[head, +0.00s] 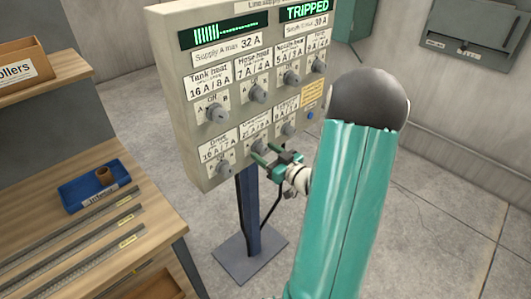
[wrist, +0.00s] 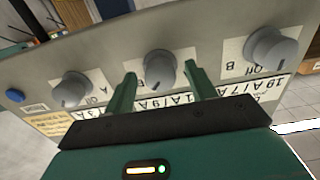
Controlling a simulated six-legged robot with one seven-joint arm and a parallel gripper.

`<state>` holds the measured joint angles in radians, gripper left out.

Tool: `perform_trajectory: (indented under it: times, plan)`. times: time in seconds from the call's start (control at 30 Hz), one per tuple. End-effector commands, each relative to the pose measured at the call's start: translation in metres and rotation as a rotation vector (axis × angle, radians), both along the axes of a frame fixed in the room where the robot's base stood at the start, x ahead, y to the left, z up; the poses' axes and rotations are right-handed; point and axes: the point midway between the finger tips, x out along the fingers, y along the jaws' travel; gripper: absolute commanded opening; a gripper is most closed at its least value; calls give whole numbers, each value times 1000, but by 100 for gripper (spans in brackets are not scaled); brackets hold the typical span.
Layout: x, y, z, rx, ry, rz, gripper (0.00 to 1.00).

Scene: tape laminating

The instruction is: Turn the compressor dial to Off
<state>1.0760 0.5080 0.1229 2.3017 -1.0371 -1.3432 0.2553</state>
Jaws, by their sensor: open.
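The grey control panel (head: 198,140) stands on a blue post and carries two rows of round grey dials with printed labels. The small labels in the lower row are too blurred to tell which one reads Compressor. My gripper (head: 264,154) is open in front of the lower row. In the wrist view, my gripper (wrist: 159,74) has one finger to each side of the middle dial (wrist: 158,70), with gaps visible beside it. That dial's pointer setting is not clear. Another dial (wrist: 70,90) is to the left and one (wrist: 270,48) to the right.
The display at the panel's top right reads TRIPPED (head: 305,11). A blue button (head: 310,115) is at the lower right of the panel. A wooden workbench (head: 150,235) with a blue bin (head: 95,188) is at the left. The floor to the right is clear.

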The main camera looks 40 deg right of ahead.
Motion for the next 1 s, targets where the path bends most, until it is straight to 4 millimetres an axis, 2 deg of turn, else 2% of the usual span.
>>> perform_trajectory:
  times: [0.1, 0.33, 0.57, 1.0]
  plan:
    - [6, 0, 0, 0, 0, -1, 56]
    - [6, 0, 0, 0, 0, -1, 56]
    - [6, 0, 0, 0, 0, -1, 11]
    - [6, 0, 0, -77, -2, 0, 11]
